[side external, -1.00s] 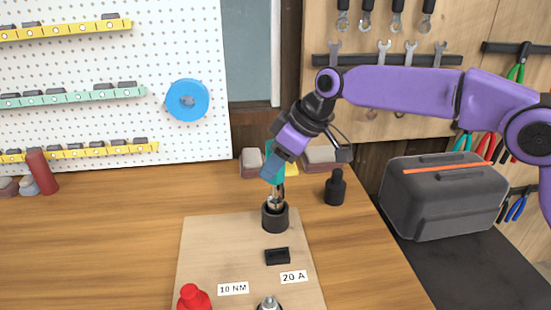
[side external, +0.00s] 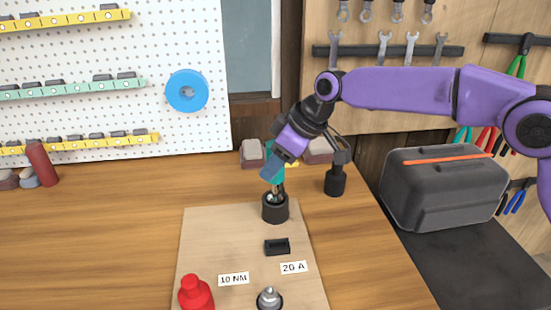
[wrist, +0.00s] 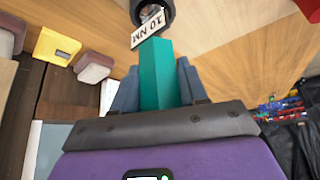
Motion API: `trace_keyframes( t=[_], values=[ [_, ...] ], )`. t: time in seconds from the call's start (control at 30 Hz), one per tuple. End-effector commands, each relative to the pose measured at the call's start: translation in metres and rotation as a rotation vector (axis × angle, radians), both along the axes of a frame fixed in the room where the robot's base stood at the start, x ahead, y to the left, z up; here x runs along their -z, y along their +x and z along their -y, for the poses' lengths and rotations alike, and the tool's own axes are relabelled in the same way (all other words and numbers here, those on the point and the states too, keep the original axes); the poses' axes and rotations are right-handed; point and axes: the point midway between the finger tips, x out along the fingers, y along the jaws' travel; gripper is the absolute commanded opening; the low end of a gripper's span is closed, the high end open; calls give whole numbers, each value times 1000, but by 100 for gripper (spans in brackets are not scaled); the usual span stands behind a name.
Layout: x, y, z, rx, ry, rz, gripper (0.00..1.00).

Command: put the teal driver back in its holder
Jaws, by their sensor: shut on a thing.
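The teal driver (wrist: 157,75) is between the two blue-grey fingers of my gripper (side external: 274,176), which is shut on it. In the side view my gripper is tilted and hangs right above a black round cup (side external: 275,210) on the light board, which appears to be the holder. The driver's lower end is at the cup's mouth, among bright metal; I cannot tell whether it is inside.
On the board (side external: 215,240) are a small black tray (side external: 277,247), a red knob-like piece (side external: 195,293) and a round metal-topped piece (side external: 269,298). A black bottle-shaped piece (side external: 335,183) stands close right of my gripper.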

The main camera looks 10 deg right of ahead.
Motion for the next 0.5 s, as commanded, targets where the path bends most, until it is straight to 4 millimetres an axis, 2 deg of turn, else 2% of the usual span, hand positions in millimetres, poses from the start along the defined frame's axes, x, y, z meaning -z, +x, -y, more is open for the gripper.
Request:
trace_keyframes(
  t=[0.5],
  values=[
    [10, 0, 0, 1, 1, 2, 0]
  ],
)
